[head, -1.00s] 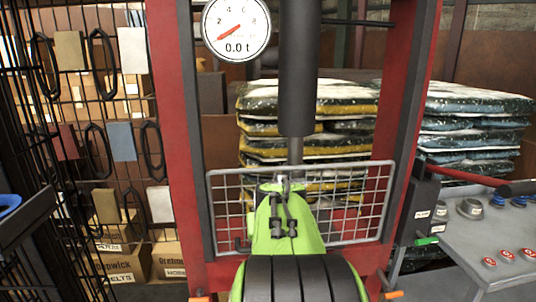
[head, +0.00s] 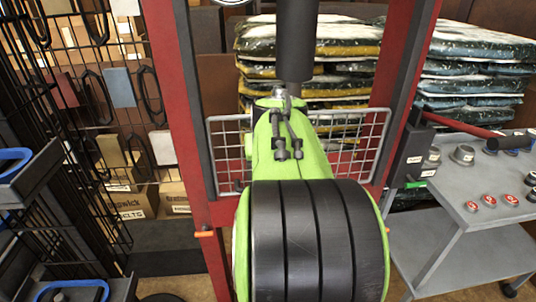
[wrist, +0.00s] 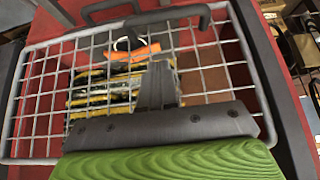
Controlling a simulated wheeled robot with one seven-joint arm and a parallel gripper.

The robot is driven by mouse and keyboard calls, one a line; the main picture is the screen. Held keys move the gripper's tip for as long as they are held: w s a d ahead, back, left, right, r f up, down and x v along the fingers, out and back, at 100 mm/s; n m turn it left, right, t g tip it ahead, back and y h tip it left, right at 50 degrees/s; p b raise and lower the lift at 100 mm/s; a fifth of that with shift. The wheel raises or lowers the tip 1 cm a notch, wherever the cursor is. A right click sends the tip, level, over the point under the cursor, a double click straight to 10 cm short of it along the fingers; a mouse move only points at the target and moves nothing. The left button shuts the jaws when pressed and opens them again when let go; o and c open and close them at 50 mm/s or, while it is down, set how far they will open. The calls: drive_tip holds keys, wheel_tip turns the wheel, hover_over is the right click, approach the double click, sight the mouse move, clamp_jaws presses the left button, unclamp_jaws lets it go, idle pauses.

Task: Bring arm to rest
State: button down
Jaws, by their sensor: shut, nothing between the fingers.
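My arm (head: 318,240), green with a broad black ribbed section, reaches forward from the bottom middle of the head view. It points at the wire mesh guard (head: 355,145) of the red press frame (head: 187,130). The fingers cannot be made out in the head view. In the wrist view my gripper (wrist: 158,72) is shut and empty, its dark finger in front of the mesh guard (wrist: 45,105). Whether it touches the mesh I cannot tell. The guard's dark handle (wrist: 150,17) is at the top of that view, apart from the finger.
The black press ram (head: 297,45) hangs above my arm. Stacked bags (head: 465,60) stand behind the frame. A grey cart (head: 455,195) with red buttons is on the right. A wire rack (head: 75,110) and trays with blue-rimmed items (head: 20,165) are on the left.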

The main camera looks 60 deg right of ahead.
drive_tip(key=p+v, duration=0.1)
drive_tip(key=v, duration=0.5)
drive_tip(key=shift+w+a, duration=0.1)
drive_tip(key=shift+w, duration=0.05)
